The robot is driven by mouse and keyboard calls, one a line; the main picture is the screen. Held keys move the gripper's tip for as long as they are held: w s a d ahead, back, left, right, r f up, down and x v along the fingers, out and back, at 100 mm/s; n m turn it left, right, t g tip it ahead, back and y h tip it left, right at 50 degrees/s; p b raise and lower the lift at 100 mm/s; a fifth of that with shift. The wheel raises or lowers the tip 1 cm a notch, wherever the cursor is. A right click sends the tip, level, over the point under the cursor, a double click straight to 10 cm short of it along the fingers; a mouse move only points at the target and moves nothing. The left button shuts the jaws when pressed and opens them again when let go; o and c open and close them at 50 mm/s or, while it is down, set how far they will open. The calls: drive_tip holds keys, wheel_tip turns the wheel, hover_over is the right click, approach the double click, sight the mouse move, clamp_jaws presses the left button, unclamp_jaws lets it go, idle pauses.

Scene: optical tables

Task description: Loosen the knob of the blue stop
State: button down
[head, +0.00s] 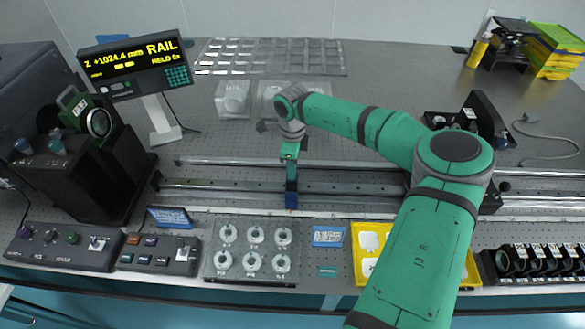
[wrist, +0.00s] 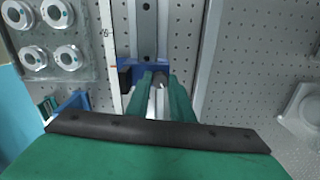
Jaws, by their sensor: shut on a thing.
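The blue stop (head: 291,196) sits on the rail (head: 240,187) in the middle of the table. In the wrist view the blue stop (wrist: 151,67) shows just beyond my fingertips, with a small black part (wrist: 125,77) on its left side. My gripper (head: 290,158) points down at the stop from above. In the wrist view my gripper (wrist: 161,86) has its two green fingers on either side of a small grey knob (wrist: 160,80) at the stop, and is shut on it. Most of the knob is hidden between the fingers, so any turn of it cannot be told.
A display (head: 136,66) reading "RAIL" stands left, near a black instrument (head: 105,160). A clear tray of round mounts (head: 253,250), a control box (head: 160,254) and a yellow tray (head: 360,228) line the front edge. A second carriage (head: 490,198) is right on the rail.

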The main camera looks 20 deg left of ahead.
drive_tip(key=m, duration=0.4)
drive_tip(key=shift+m, duration=0.3)
drive_tip(key=m, duration=0.4)
drive_tip(key=shift+w+m, duration=0.1)
drive_tip(key=shift+m, duration=0.2)
drive_tip(key=m, duration=0.3)
drive_tip(key=shift+r+m, duration=0.1)
drive_tip(key=shift+m, duration=2.7)
drive_tip(key=c, duration=1.6)
unclamp_jaws()
drive_tip(key=shift+o, duration=0.2)
